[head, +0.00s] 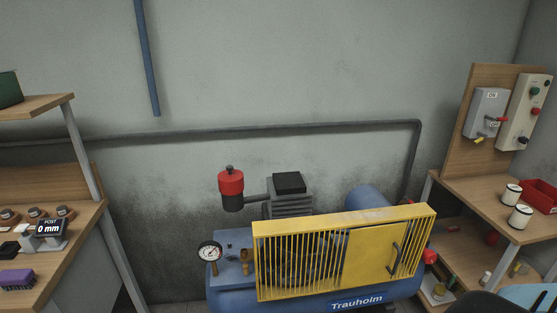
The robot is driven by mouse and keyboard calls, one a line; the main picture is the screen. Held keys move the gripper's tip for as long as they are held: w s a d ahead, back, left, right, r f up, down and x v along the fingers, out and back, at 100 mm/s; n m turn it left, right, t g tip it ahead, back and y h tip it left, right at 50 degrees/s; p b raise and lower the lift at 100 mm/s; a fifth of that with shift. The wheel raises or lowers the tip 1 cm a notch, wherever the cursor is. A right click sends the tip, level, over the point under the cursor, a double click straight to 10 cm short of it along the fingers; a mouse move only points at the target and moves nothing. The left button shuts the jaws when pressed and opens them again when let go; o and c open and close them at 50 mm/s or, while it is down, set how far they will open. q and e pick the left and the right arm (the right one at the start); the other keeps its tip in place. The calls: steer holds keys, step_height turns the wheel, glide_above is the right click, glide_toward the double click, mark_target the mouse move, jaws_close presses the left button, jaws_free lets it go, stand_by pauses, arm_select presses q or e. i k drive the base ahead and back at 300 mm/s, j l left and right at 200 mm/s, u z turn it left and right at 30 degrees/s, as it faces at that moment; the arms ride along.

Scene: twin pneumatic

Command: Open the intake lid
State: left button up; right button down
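The intake is a red and black canister (231,189) on the left side of the blue compressor (230,298). Its red top, likely the lid, has a small dark knob (229,169) and sits closed on the black lower part. A short dark pipe joins it to the finned pump block (289,200). Neither of my grippers is in view.
A yellow guard (375,255) with bars and a handle covers the compressor's front. A pressure gauge (209,252) stands at its left. Wooden benches stand left (84,222) and right (470,194), with a switch panel (456,110) at right. Space above the canister is clear.

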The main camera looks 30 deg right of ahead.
mark_target(231, 181)
steer(key=i+z, duration=0.5)
steer(key=z, duration=0.25)
steer(key=i+j+z, duration=0.15)
steer(key=z, duration=0.2)
steer(key=i, duration=0.05)
